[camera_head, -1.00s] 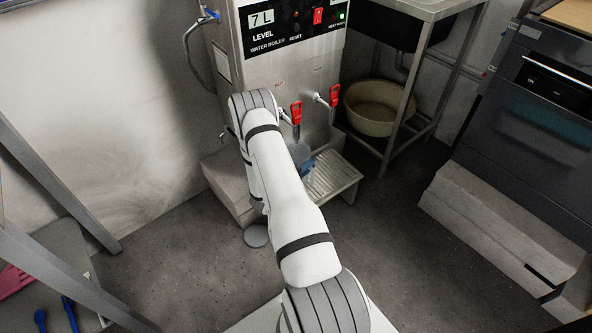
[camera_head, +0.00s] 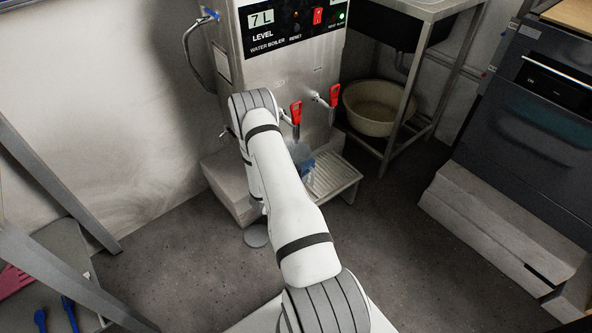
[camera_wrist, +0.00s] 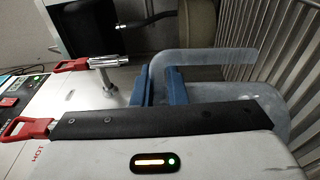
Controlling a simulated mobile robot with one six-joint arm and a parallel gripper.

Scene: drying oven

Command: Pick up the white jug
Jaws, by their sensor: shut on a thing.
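The white jug looks pale, translucent and grey-blue. In the wrist view its curved handle (camera_wrist: 208,58) passes by my gripper (camera_wrist: 165,88), whose blue fingers are closed on it. The black wrist housing hides much of the jug there. In the head view a small part of the jug (camera_head: 299,151) shows beside my arm, in front of the water boiler and over the slatted drip tray (camera_head: 336,180). The blue fingers of my gripper (camera_head: 307,166) also show there. I cannot tell whether the jug touches the tray.
The steel water boiler (camera_head: 283,72) stands behind the jug, with red-handled taps (camera_head: 296,112) close above. A sink stand with a beige basin (camera_head: 374,107) is to the right. An oven (camera_head: 535,120) stands at the far right. The floor (camera_head: 400,250) between is clear.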

